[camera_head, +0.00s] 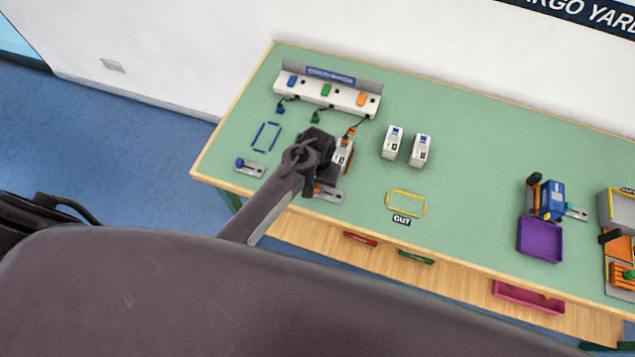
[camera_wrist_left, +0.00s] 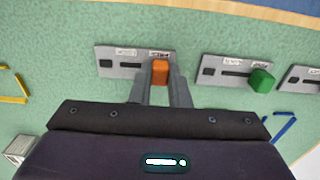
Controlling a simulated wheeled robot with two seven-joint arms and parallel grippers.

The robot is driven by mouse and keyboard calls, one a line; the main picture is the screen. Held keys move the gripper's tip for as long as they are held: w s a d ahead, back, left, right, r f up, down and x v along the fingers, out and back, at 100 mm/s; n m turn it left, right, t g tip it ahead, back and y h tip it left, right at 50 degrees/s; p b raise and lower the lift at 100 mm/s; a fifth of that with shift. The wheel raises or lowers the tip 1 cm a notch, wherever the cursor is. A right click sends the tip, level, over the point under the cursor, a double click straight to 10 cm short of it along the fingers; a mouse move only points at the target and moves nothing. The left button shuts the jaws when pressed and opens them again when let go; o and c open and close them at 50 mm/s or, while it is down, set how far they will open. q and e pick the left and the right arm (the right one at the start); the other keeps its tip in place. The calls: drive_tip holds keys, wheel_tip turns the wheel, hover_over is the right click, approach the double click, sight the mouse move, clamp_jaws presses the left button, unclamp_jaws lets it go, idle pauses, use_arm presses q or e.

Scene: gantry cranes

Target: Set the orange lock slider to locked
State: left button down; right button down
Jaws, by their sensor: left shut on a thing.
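The orange lock slider has a grey plate (camera_wrist_left: 118,63) with a dark slot, a dark square at its left end and two labels too small to read. Its orange knob (camera_wrist_left: 160,71) is at the right end of the slot in the left wrist view. My left gripper (camera_wrist_left: 160,80) is shut on this knob, one finger on each side. In the head view the slider plate (camera_head: 330,195) lies near the table's front edge, and my left gripper (camera_head: 316,186) reaches down to its left end. My right gripper is not in view.
A green-knob slider (camera_wrist_left: 262,80) lies beside it in the wrist view. A blue-knob slider (camera_head: 250,168) is on the table's left. A yellow outline (camera_head: 406,203) marks bare table to the right.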

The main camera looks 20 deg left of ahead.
sight(333, 195)
use_arm(q)
drive_tip(key=d, duration=0.4)
drive_tip(key=shift+s+d, duration=0.1)
drive_tip(key=shift+d, duration=0.1)
drive_tip(key=c, duration=1.8)
unclamp_jaws()
drive_tip(key=o, duration=0.4)
drive_tip(key=shift+d, duration=0.1)
drive_tip(key=shift+o, duration=0.2)
drive_tip(key=shift+r, duration=0.2)
wheel_tip(333, 195, up, 7)
drive_tip(key=shift+r+b, duration=0.2)
drive_tip(key=shift+b, duration=0.1)
drive_tip(key=shift+s, duration=0.1)
